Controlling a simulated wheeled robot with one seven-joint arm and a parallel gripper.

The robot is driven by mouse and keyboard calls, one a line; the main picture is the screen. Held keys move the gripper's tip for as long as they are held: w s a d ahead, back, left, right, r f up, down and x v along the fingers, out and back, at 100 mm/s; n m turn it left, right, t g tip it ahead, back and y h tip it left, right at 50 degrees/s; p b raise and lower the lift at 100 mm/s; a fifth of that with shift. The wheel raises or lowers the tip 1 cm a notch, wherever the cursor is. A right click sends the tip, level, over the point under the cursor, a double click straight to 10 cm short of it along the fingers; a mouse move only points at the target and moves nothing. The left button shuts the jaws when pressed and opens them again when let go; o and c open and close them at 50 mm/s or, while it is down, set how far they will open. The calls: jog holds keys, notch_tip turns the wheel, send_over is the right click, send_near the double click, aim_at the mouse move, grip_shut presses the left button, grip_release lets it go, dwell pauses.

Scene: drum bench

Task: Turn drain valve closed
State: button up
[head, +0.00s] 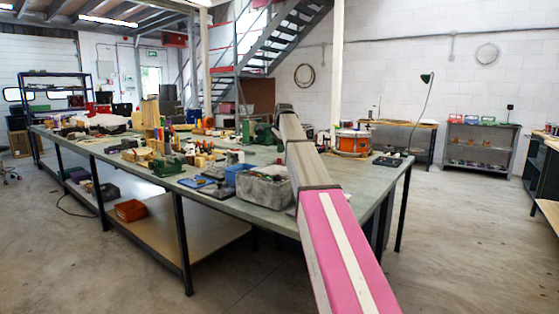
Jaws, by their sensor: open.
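An orange drum (352,146) with pale rims stands on the right end of the long green-topped workbench (345,185). I cannot make out a drain valve on it or elsewhere at this size. My arm, grey with a pink near section, reaches from the bottom right up over the bench, left of the drum. My gripper does not show; the arm's far end is a dark joint, and what lies behind it is hidden.
A grey bin (263,188) sits on the bench just left of my arm. A green vise (170,165), wooden blocks and tools crowd the bench further left. A flat dark item (388,161) lies right of the drum. The floor (465,225) at right is clear.

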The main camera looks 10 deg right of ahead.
aim_at(280, 161)
jog(key=w+m+g, duration=0.1)
jog(key=w+m, duration=0.1)
jog(key=w+d+r+m+g, duration=0.1)
jog(key=w+m+g, duration=0.1)
jog(key=m, duration=0.1)
jog(key=w+m+g+h, duration=0.1)
jog(key=w+m, duration=0.1)
jog(key=m, duration=0.1)
jog(key=shift+w+d+r, duration=0.15)
jog(key=shift+w+d, duration=0.2)
notch_tip(280, 161, down, 10)
jog(key=shift+r, duration=0.25)
jog(key=c, duration=0.9)
